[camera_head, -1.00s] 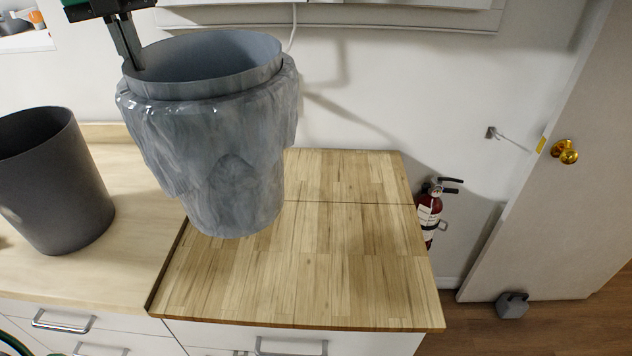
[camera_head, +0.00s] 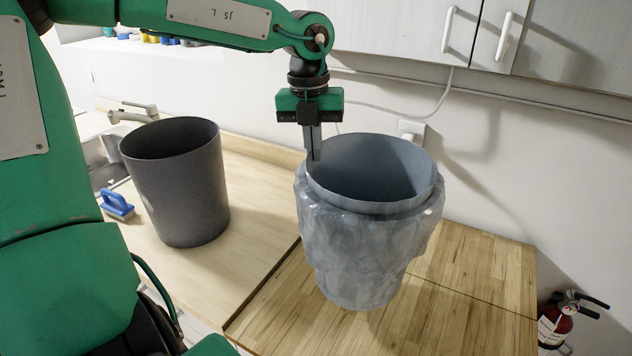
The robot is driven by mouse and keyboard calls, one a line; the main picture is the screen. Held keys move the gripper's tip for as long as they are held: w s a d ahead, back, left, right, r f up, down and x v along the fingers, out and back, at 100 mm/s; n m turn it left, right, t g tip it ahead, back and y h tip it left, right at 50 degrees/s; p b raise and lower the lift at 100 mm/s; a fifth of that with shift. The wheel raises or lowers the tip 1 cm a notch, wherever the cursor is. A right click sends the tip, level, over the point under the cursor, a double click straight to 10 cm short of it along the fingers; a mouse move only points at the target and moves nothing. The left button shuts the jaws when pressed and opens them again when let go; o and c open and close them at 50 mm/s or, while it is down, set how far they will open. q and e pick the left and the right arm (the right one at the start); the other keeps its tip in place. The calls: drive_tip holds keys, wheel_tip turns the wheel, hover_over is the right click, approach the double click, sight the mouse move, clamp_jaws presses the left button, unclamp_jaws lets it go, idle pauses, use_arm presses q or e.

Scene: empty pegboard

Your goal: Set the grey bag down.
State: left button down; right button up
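The grey bag (camera_head: 362,245) is a glossy, wrinkled, open-topped thing with a smooth pale grey rim, and it is upright over the wooden counter. My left gripper (camera_head: 314,148) points down at the bag's left rim, with its fingers close together on the edge. It looks shut on the rim. The fingertips are partly hidden by the rim. I cannot tell whether the bag's base touches the counter or hangs just above it. My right gripper is not in view.
A dark grey bin (camera_head: 180,190) stands on the pale counter to the left. A blue-handled brush (camera_head: 117,205) lies beside it, near the sink and tap (camera_head: 135,112). Bare wooden counter (camera_head: 480,265) lies right of the bag. A fire extinguisher (camera_head: 562,318) is beyond its right edge.

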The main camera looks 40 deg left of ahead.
use_arm(q)
wheel_tip(320, 180, down, 9)
drive_tip(key=p, duration=0.1)
drive_tip(key=shift+p, duration=0.4)
drive_tip(key=shift+s, duration=0.1)
drive_tip(key=shift+d+f, duration=0.1)
drive_tip(key=c, duration=1.7)
unclamp_jaws()
